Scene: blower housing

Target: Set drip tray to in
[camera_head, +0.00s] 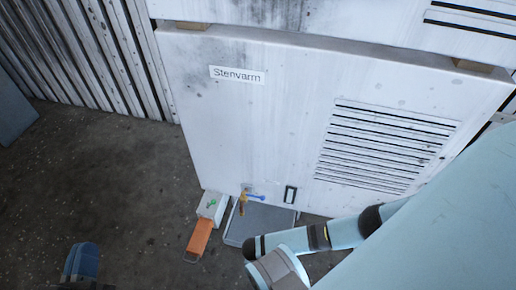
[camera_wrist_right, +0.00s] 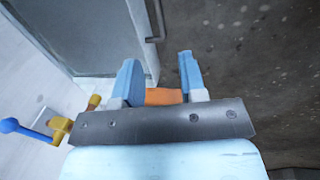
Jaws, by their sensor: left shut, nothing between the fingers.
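A flat grey tray (camera_head: 261,223), apparently the drip tray, sticks out at the foot of the white cabinet (camera_head: 245,130), below a brass tap (camera_head: 242,204) with a blue lever. In the right wrist view the grey tray (camera_wrist_right: 95,35) fills the upper left, with a bar handle (camera_wrist_right: 156,22) on its right edge. My right gripper (camera_wrist_right: 160,72) has its fingers apart, beside the tray's edge; contact cannot be told. In the head view my right arm's wrist shows but its fingers are hidden. My left gripper (camera_head: 81,263) is shut and empty, low at left, away from the tray.
A small white box (camera_head: 212,205) with an orange piece (camera_head: 199,238) sticking out stands just left of the tray. The orange piece also shows between my right fingers (camera_wrist_right: 163,96), seemingly beyond them. Corrugated wall (camera_head: 95,55) stands behind; the dark floor (camera_head: 110,170) at left is clear.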

